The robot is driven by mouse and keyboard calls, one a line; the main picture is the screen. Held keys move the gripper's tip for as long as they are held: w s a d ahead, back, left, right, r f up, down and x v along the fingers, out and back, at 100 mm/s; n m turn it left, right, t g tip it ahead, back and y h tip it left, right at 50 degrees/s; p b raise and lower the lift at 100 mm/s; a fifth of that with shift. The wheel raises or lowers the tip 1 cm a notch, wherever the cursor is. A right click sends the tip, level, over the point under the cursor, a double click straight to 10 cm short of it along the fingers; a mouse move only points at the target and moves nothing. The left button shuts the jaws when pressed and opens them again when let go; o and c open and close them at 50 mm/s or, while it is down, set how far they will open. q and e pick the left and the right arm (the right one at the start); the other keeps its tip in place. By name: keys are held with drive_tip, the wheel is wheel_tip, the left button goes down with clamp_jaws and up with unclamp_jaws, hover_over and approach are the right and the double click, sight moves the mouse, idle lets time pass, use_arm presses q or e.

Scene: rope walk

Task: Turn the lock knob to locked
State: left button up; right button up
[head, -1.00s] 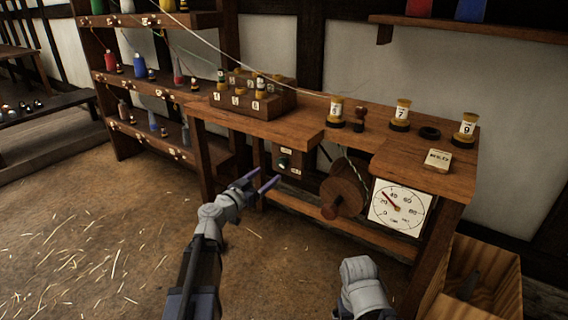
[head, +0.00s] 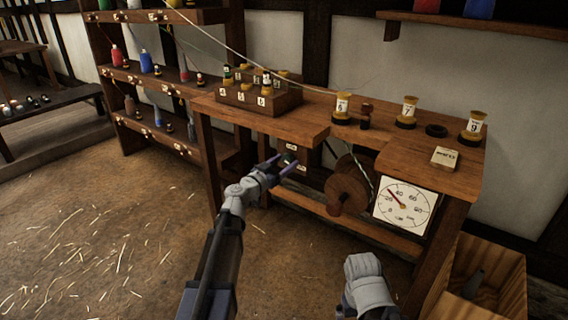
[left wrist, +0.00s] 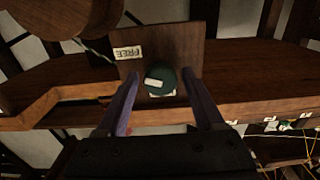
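The lock knob (left wrist: 160,82) is a round dark green knob with a pale bar mark, on a small wooden panel (left wrist: 188,38). A label on that panel reads FREE (left wrist: 128,53) in the left wrist view. In the head view the knob (head: 289,158) sits under the bench, partly hidden by my gripper. My left gripper (left wrist: 162,85) is open, with one finger on each side of the knob; I cannot tell if they touch it. It also shows in the head view (head: 284,168). My right arm shows at the bottom, but its fingers are not visible.
A wooden wheel (head: 347,189) and a white dial (head: 403,206) are right of the panel, under the bench top (head: 345,133). Bobbins and a rack (head: 258,100) stand on the bench. A wooden crate (head: 477,285) is at the lower right. The floor at left is clear apart from straw.

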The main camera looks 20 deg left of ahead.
use_arm(q)
clamp_jaws()
idle(0.3)
drive_tip(key=shift+n, duration=0.3)
drive_tip(key=n, duration=0.5)
drive_tip(key=shift+n, duration=0.3)
drive_tip(key=n, duration=1)
drive_tip(key=shift+r+n, duration=0.1)
drive_tip(key=shift+n, duration=0.3)
drive_tip(key=n, duration=0.4)
drive_tip(key=shift+n, duration=0.4)
